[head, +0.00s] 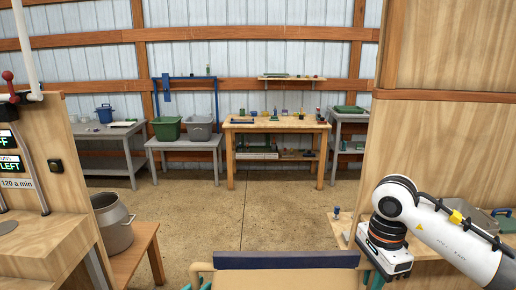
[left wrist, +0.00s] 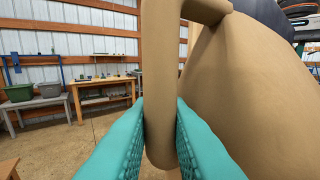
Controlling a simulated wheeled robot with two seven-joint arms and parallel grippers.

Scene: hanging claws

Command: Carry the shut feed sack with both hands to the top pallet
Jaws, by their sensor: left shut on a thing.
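The tan feed sack (head: 285,278) with a dark blue band along its top shows at the bottom middle of the head view; most of it is below the frame. In the left wrist view the tan sack (left wrist: 240,95) fills the right side, with a thick tan loop handle. My left gripper (left wrist: 160,118) has its teal fingers on both sides of this handle, shut on it. In the head view only a bit of teal shows at the sack's left end. My right gripper (head: 372,278) is at the sack's right end, mostly hidden under my white arm. I cannot make out the top pallet.
A wooden panel with a lever stands at the left, with a metal pot (head: 113,225) on a wooden bench beside it. A wooden wall and low bench are at the right. A wooden workbench (head: 276,126) and grey tables stand at the back. The concrete floor between is clear.

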